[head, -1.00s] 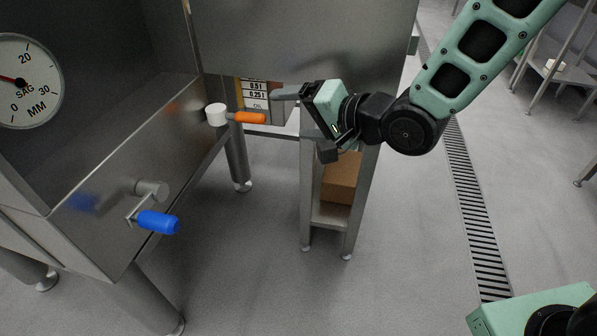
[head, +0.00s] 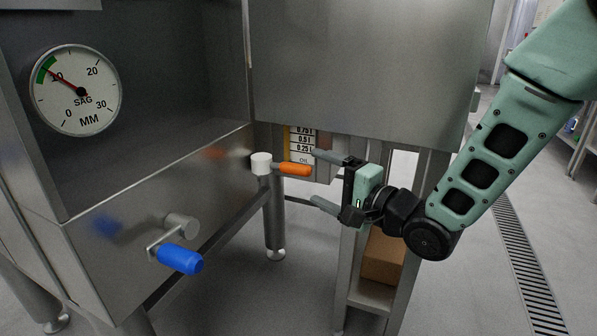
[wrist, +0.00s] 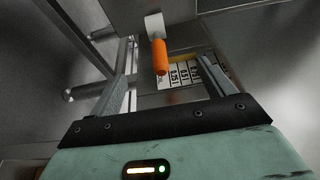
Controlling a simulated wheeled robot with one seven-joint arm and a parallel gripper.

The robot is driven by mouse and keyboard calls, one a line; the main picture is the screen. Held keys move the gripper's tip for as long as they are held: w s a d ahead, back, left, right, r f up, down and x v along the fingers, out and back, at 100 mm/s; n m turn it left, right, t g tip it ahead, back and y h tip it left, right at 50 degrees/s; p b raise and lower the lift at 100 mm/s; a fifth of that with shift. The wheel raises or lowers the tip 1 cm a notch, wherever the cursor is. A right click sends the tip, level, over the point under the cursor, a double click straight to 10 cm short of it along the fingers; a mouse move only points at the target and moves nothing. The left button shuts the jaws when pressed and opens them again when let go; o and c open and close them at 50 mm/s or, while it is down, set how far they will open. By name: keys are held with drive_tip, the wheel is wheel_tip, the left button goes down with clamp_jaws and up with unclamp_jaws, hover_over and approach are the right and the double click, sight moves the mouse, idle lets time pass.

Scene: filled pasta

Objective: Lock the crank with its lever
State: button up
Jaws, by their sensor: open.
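The crank with a blue handle (head: 180,259) sits on the front panel of the steel machine, its arm running up to a grey hub (head: 182,228). The lever, an orange grip (head: 294,169) on a white round hub (head: 262,162), sticks out rightward at the panel's far corner. In the wrist view the orange lever (wrist: 160,57) hangs from its white hub between the lines of the two fingers. My gripper (head: 316,177) is open and empty. Its fingers point left at the lever, tips close to the grip's free end; I cannot tell whether they overlap it.
A round SAG gauge (head: 77,91) has its needle near 10, by the green band. A litre scale label (head: 302,142) is behind the lever. A steel stand with a brown box (head: 383,258) is below my gripper. Steel cabinet walls rise above.

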sight(297, 169)
drive_tip(key=shift+p+x, duration=0.45)
drive_tip(key=shift+x, duration=3.1)
drive_tip(key=c, duration=1.6)
